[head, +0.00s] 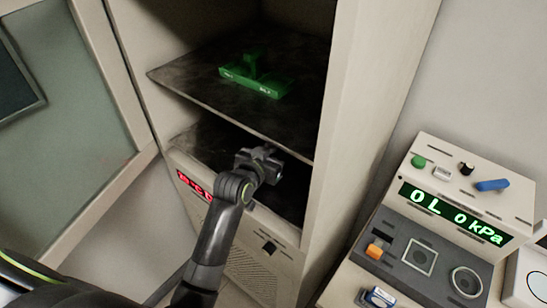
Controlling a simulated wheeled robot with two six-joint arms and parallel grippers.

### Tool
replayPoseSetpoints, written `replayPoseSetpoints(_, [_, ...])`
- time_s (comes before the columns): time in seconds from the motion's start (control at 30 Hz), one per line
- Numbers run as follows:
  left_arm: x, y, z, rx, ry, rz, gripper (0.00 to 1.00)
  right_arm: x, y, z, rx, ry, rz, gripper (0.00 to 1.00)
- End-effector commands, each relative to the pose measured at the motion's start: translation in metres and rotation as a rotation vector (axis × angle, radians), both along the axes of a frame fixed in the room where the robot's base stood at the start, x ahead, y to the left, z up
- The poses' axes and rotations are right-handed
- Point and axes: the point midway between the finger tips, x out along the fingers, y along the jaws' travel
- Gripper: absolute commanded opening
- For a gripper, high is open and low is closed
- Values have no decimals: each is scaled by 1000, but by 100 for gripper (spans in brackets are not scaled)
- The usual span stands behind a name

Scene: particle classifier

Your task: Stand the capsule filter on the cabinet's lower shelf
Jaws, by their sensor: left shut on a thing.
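The cabinet (345,110) stands open, with a dark upper shelf (190,75) and a dark lower shelf (205,145) below it. My left gripper (268,160) reaches into the lower opening, over the lower shelf and under the upper shelf's front edge. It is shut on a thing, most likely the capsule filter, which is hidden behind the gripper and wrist. I cannot tell whether it touches the shelf or is upright. My right gripper is not in view.
A green holder (262,86) sits on the upper shelf. The cabinet door (75,95) is swung open at left. A red display (192,187) is on the cabinet front. At right stands a console (445,255) with a green kPa readout, a blue lever and buttons.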

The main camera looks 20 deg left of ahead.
Motion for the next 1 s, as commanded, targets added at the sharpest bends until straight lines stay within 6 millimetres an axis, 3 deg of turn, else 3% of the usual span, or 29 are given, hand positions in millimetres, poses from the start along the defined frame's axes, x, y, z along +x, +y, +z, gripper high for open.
replayPoseSetpoints(0.37, [2, 0, -32, 0, -1, 0, 12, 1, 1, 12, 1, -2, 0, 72])
replayPoseSetpoints(0.77, [2, 0, -38, -1, -3, 0, 12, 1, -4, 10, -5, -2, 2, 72])
replayPoseSetpoints(0.8, [2, 0, -39, -1, 0, 0, 51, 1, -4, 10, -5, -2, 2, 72])
replayPoseSetpoints(0.93, [2, 0, -38, -1, 0, 0, 68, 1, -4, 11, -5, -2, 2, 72])
replayPoseSetpoints(1.0, [2, 0, -38, -1, 0, 0, 68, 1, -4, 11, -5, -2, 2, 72])
